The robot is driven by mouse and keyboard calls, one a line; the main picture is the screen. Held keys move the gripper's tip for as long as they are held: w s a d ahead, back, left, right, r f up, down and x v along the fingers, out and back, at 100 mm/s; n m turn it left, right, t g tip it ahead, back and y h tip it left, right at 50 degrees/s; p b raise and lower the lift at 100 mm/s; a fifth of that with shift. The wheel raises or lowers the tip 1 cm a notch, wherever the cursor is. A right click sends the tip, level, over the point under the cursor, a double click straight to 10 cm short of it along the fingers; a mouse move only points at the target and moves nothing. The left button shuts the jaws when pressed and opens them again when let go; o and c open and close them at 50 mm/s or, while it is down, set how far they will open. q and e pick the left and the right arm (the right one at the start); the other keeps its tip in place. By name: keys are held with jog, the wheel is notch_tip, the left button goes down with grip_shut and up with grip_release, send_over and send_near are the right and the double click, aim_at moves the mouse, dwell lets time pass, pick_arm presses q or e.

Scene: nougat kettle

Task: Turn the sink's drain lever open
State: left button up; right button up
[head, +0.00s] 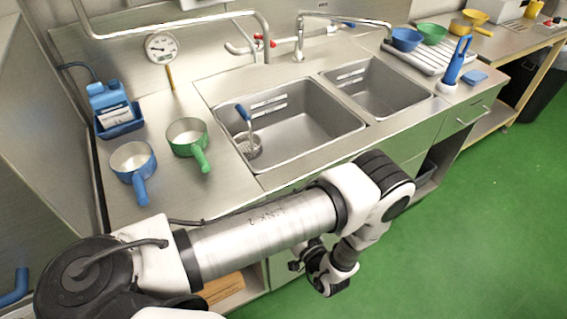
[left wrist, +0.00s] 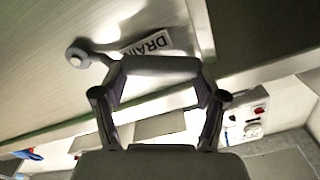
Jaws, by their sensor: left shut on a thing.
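The drain lever (left wrist: 78,55) shows in the left wrist view as a round grey knob with a short rod running toward my gripper. It is beside a white DRAIN label (left wrist: 147,45). My left gripper (left wrist: 160,82) is shut on the lever, and its fingers hide part of it. In the head view my left gripper (head: 298,265) is low in front of the sink cabinet, and the lever is hidden there. The sink (head: 290,125) has a large basin with a blue-handled strainer in it. My right gripper is out of view.
A blue pan (head: 133,158) and a green pan (head: 187,134) stand on the counter left of the basin. A smaller basin (head: 376,88) is to the right. My left arm crosses in front of the counter. The green floor at right is clear.

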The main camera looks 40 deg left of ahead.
pick_arm(q)
jog(key=shift+w+d+r+m+p, duration=0.1)
jog(key=shift+w+r+m+p, duration=0.3)
jog(key=shift+r+m, duration=0.35)
jog(key=shift+f, duration=0.1)
jog(key=o, duration=1.4)
jog(key=shift+o, duration=1.4)
jog(key=shift+f, duration=0.15)
